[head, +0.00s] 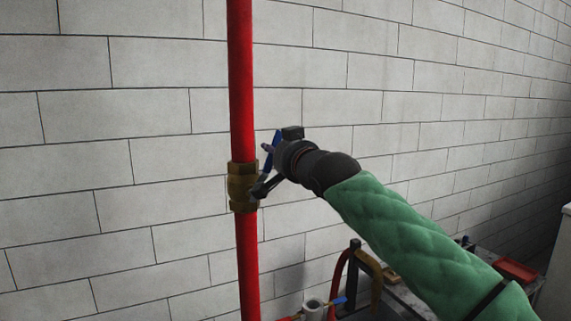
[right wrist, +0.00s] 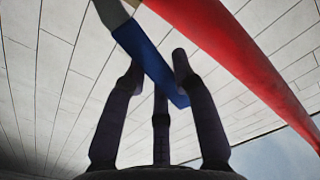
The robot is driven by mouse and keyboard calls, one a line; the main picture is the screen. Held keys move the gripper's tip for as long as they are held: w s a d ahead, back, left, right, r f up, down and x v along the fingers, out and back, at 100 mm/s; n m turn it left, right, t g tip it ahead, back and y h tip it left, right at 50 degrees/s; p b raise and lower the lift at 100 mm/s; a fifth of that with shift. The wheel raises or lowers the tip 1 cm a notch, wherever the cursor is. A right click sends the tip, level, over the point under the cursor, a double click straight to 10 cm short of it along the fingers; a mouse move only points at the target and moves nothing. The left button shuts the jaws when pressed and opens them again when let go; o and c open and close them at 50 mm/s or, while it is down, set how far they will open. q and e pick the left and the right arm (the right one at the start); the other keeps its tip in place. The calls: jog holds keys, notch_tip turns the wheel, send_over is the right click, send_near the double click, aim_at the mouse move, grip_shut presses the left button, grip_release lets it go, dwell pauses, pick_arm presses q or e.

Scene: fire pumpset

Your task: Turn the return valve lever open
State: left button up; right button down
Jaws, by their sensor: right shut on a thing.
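The return valve has a brass body (head: 243,187) set in a vertical red pipe (head: 242,90). Its blue lever (head: 277,138) slants up beside the pipe, on its right, partly hidden by my right gripper (head: 264,169). In the right wrist view the blue lever (right wrist: 143,50) runs between the dark fingers of my right gripper (right wrist: 158,70), with the red pipe (right wrist: 225,40) behind to the right. The right gripper is shut on the lever. The lever's joint with the valve is hidden in the head view. My left gripper is out of view.
A pale block wall (head: 120,200) stands behind the pipe. Low at the right are a black-and-red hose or pipe bend (head: 340,272), a grey fitting with a small blue handle (head: 338,300) and a red tray (head: 515,270). Space left of the pipe is clear.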

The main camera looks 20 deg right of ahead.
jog(key=a+n, duration=0.1)
jog(key=a+n+b, duration=0.1)
jog(key=a+n, duration=0.1)
jog(key=shift+s+r, duration=0.1)
jog(key=shift+r, duration=0.25)
jog(key=shift+a+n, duration=0.7)
jog(key=c, duration=1)
grip_release()
jog(key=shift+o, duration=0.2)
jog(key=shift+s, duration=0.1)
jog(key=shift+s+r, duration=0.1)
jog(key=s, duration=1.1)
jog(key=shift+s+d, duration=0.35)
jog(key=shift+d, duration=0.1)
